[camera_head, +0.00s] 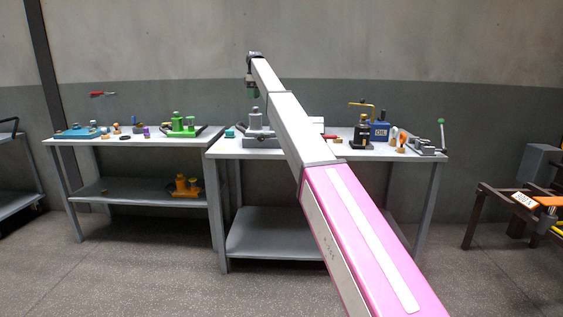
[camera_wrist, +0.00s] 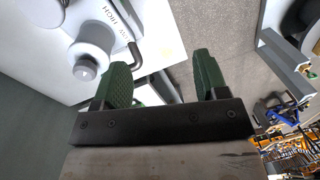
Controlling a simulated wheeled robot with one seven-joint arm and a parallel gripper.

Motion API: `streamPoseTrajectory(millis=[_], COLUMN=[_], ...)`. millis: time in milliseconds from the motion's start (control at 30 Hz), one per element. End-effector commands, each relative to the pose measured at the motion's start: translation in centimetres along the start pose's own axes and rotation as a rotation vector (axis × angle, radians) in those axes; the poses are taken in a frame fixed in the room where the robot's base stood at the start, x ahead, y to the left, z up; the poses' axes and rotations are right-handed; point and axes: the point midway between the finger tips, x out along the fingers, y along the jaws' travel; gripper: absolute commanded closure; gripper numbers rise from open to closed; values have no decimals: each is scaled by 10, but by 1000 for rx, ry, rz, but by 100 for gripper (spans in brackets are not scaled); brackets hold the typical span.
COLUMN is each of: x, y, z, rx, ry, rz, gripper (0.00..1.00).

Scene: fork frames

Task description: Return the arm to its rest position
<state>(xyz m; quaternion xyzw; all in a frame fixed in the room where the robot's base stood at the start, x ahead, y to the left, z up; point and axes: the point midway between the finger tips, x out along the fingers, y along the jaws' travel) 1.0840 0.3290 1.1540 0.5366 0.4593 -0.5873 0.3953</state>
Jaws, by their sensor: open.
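My arm stretches out from the lower right of the head view to above the middle table (camera_head: 228,147). My gripper (camera_head: 252,92) hangs at its far end, over a grey device with a round knob (camera_head: 255,121). In the wrist view my gripper (camera_wrist: 160,70) has its two green fingers spread wide apart, with nothing held between them. The same device's pale round knob (camera_wrist: 86,68) shows to the left of the fingers, below them and apart. Lettering that seems to read "HIGH" and "LOW" is beside it.
The middle table also holds a blue oil can (camera_head: 380,131), a black device (camera_head: 362,137) and a grey fixture (camera_head: 427,148). A left table (camera_head: 150,141) carries a green device (camera_head: 183,126) and small parts. A dark frame (camera_head: 490,205) stands at right. Open floor lies in front.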

Motion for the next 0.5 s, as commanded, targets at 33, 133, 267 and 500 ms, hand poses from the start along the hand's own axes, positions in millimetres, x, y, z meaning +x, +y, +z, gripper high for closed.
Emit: streamPoseTrajectory(millis=[33, 133, 267, 500], x=[8, 25, 52, 121], y=[-3, -5, -8, -19], z=[5, 13, 27, 64], rx=[9, 30, 65, 159], ry=[0, 1, 2, 6], rz=[0, 2, 4, 12], gripper=[33, 33, 33, 33])
